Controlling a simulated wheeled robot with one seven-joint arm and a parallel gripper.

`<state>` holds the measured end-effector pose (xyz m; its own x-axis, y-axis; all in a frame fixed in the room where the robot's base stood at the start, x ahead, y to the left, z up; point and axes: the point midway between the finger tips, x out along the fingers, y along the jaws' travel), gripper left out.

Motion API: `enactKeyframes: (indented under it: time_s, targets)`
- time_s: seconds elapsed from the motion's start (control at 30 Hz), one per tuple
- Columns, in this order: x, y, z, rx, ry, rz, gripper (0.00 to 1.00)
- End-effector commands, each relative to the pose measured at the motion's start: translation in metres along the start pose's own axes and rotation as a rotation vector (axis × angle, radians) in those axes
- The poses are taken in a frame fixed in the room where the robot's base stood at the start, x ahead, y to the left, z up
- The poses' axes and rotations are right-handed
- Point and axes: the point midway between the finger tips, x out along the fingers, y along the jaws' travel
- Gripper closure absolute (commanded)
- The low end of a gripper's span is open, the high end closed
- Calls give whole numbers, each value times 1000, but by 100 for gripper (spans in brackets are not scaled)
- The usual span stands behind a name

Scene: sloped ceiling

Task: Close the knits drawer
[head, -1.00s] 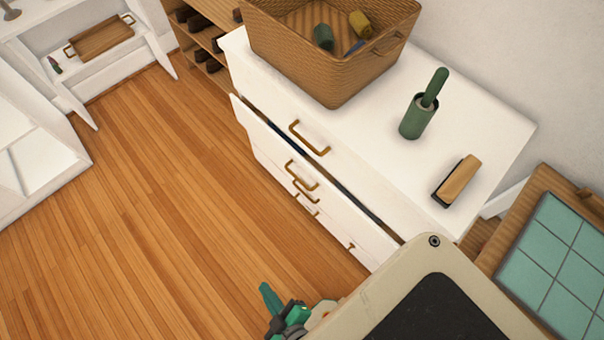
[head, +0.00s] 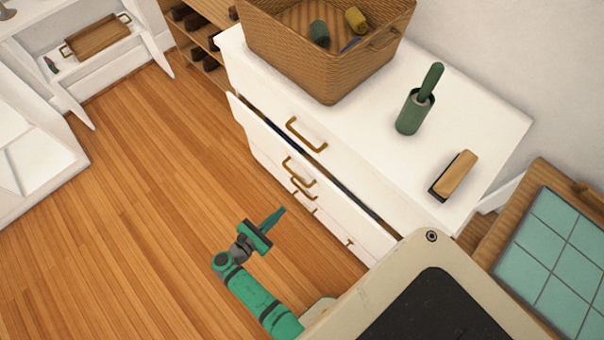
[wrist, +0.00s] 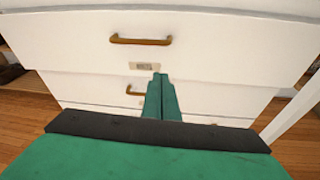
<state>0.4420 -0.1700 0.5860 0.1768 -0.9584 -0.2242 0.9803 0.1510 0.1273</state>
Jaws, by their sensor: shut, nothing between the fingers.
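A white dresser (head: 480,150) has one drawer (head: 345,205), below its top drawer, standing slightly open with a dark gap along its upper edge. Its front carries a brass handle (head: 299,172). My green gripper (head: 276,217) is shut and empty, out over the floor in front of the dresser and apart from the fronts. In the wrist view the closed fingers (wrist: 161,80) point at the white fronts. There a large upper front (wrist: 215,50) has a brass handle (wrist: 140,40) and a small label plate (wrist: 144,66). The label is too small to read.
A wicker basket (head: 330,65), a green lint roller (head: 414,110) and a wooden brush (head: 457,174) are on the dresser top. A wooden table with teal tiles (head: 565,235) stands at the right. The wooden floor (head: 150,210) left of my gripper is clear.

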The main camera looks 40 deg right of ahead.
Motion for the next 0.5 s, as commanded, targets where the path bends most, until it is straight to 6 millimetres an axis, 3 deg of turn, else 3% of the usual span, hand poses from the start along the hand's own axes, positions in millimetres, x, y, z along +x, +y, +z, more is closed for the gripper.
enactKeyframes:
  time_s: [0.03,0.2,0.37,0.5]
  targets:
    - [2,14,14,-30,-60,-18,100]
    - [0,35,47,-100,-195,-71,100]
    - [3,40,58,-120,-235,-91,100]
    - [18,38,62,-120,-235,-94,100]
